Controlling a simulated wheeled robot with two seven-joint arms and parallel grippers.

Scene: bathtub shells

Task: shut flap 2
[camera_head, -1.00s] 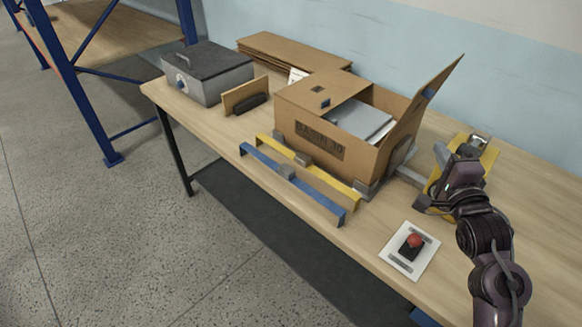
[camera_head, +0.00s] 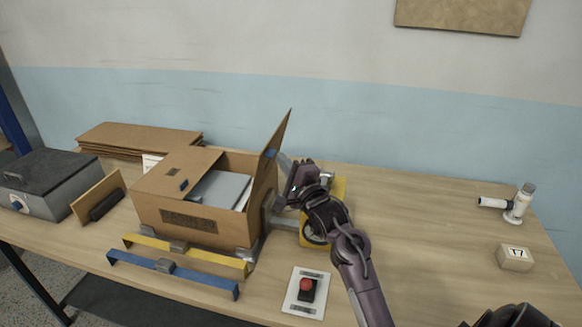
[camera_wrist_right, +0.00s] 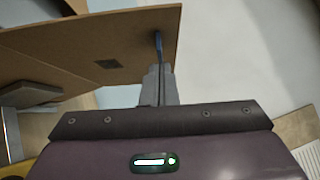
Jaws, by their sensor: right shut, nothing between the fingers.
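The cardboard box (camera_head: 158,214) stands on the table with its left flap (camera_head: 176,172) lying over part of the opening. Its right flap (camera_head: 276,143) stands up, leaning outward, with a small blue tab (camera_head: 270,153) on it; which flap is number 2 I cannot read. A grey slab (camera_head: 222,188) shows inside the box. My right gripper (camera_head: 281,162) is shut and empty on the outer side of the raised flap, close to it. In the wrist view the fingers (camera_wrist_right: 160,86) are beside the flap (camera_wrist_right: 65,42); whether they touch it I cannot tell. My left gripper is out of view.
Yellow (camera_head: 205,257) and blue (camera_head: 200,281) bars lie in front of the box. A red button on a white plate (camera_head: 292,304) is at front. A grey case (camera_head: 50,180) stands left; a small block (camera_head: 515,258) and white device (camera_head: 515,210) stand right. The right table is mostly clear.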

